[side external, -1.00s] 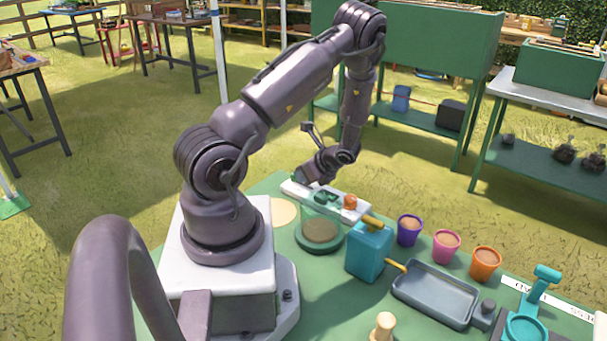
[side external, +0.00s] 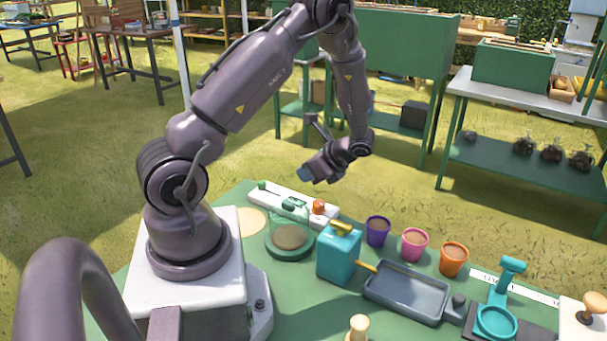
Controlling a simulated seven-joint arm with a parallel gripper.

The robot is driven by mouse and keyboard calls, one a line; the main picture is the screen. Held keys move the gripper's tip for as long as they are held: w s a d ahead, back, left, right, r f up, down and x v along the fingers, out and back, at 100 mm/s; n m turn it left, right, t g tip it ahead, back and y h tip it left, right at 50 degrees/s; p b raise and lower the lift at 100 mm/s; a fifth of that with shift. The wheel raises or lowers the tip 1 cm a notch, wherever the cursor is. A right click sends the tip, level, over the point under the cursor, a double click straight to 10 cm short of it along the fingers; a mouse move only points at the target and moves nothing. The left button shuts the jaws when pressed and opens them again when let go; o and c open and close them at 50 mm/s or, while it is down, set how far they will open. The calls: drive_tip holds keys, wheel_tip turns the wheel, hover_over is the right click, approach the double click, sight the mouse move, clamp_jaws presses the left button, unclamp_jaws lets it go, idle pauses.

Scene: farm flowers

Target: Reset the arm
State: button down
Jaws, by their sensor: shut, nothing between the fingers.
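My gripper (side external: 306,174) is in the side external view, raised in the air above and behind the white strip (side external: 290,203) on the green table. It is shut and empty, and it touches nothing on the table. The fingertips are small and partly hard to make out. My arm arches from its white base at the left up past the top edge of the picture, then down to the gripper.
Below stand a clear round container (side external: 290,238), a teal box (side external: 339,254), purple (side external: 378,231), pink (side external: 414,244) and orange (side external: 453,259) pots, a grey tray (side external: 406,291) and a teal press (side external: 497,318). Green shelving (side external: 405,45) stands behind.

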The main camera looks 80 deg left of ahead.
idle(0.3)
drive_tip(key=shift+s+d+f+n+h, duration=0.15)
drive_tip(key=shift+s+d+n+h, duration=0.55)
drive_tip(key=shift+d+n, duration=0.45)
drive_tip(key=s+d+r+n+t+h, duration=0.1)
drive_tip(key=d+r+n+t+h, duration=0.1)
drive_tip(key=d+r+t, duration=0.4)
drive_tip(key=s+d+r+n+t+h, duration=0.2)
drive_tip(key=d+r+t, duration=0.4)
drive_tip(key=d+r, duration=1.1)
wheel_tip(320, 180, up, 2)
drive_tip(key=n+h, duration=0.1)
drive_tip(key=n, duration=0.1)
drive_tip(key=shift+s+n, duration=0.15)
drive_tip(key=shift+n, duration=0.2)
